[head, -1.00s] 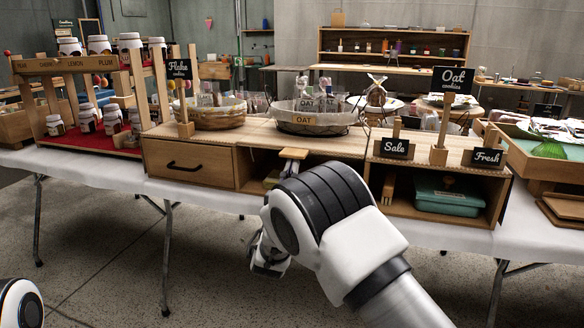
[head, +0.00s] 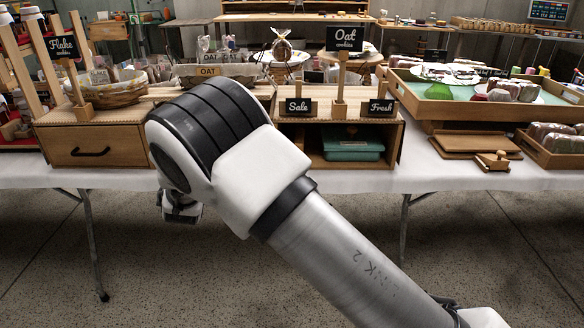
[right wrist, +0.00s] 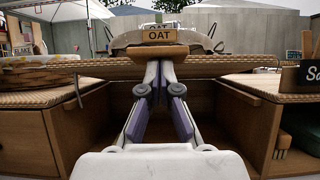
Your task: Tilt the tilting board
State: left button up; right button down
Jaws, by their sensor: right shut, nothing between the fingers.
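A wooden board (right wrist: 208,66) spans the gap between two wooden boxes in the right wrist view, with a dark open space under it. I cannot tell for sure that this is the tilting board. A basket with an OAT sign (right wrist: 158,36) stands on it. My right gripper (right wrist: 159,66) is shut and empty, its fingertips overlapping the board's front edge in that view. Whether they touch it is unclear. In the head view my right gripper (head: 181,213) hangs low before the table, mostly behind my arm, which also hides much of the board. My left gripper is out of view.
A drawer box (head: 95,147) is left of the gap. An open box (head: 392,140) with a teal container (head: 352,149) is right of it. Sale (head: 298,107) and Fresh (head: 378,108) signs stand on top. A tray (head: 425,105) is further right. The floor in front is clear.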

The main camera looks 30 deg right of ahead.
jog(key=s+a+f+t+h+b, duration=0.1)
jog(key=s+a+f+b, duration=0.15)
jog(key=f+b, duration=0.45)
jog(key=s+a+f+t+h+b, duration=0.1)
jog(key=s+a+f+t+b, duration=0.15)
jog(key=f, duration=0.95)
jog(key=s+d+r+m+g+h+p, duration=0.1)
jog(key=s+d+r+g+p, duration=0.2)
jog(key=d+p, duration=0.35)
jog(key=d+r+m+g+p, duration=0.1)
jog(key=d+r+g+p, duration=0.35)
jog(key=p, duration=0.35)
jog(key=s+d+f+m+g+p, duration=0.2)
jog(key=s+d+g+p, duration=0.4)
jog(key=s+p, duration=0.1)
jog(key=s+d+f+m+g+p, duration=0.2)
jog(key=s+d+g+p, duration=0.4)
jog(key=s, duration=0.3)
jog(key=shift+s+d+g+y+p, duration=0.3)
jog(key=shift+d+g+p, duration=0.05)
jog(key=shift+g, duration=0.15)
